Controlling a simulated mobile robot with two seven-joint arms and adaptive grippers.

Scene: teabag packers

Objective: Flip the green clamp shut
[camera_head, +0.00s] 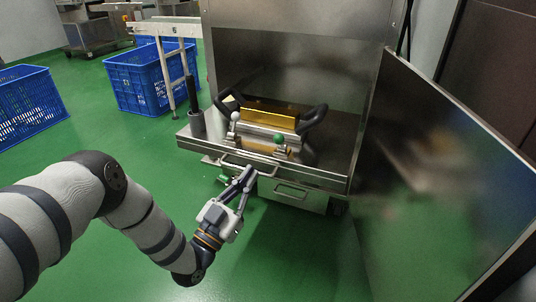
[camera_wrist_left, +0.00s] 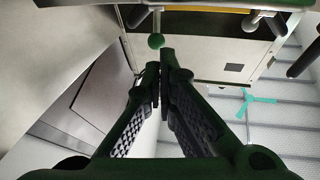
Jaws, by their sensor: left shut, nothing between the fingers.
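The green clamp shows as a lever with a round green knob (camera_head: 278,138) at the front of the machine's metal fixture, right of a white-knobbed lever (camera_head: 235,116). In the left wrist view the green knob (camera_wrist_left: 156,41) hangs at the end of a thin pale rod, just beyond my fingertips. My left gripper (camera_head: 249,173) is shut and empty, in front of the machine's front edge and below and left of the knob. In the left wrist view its fingertips (camera_wrist_left: 161,69) are close together; I cannot tell whether they touch the knob. My right gripper is not in view.
A yellow block (camera_head: 268,117) and black curved handles (camera_head: 312,118) are on the fixture. A green three-armed knob (camera_wrist_left: 258,100) shows in the wrist view. The open metal door (camera_head: 430,180) stands at right. Blue crates (camera_head: 150,78) stand on the left; the green floor in front is clear.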

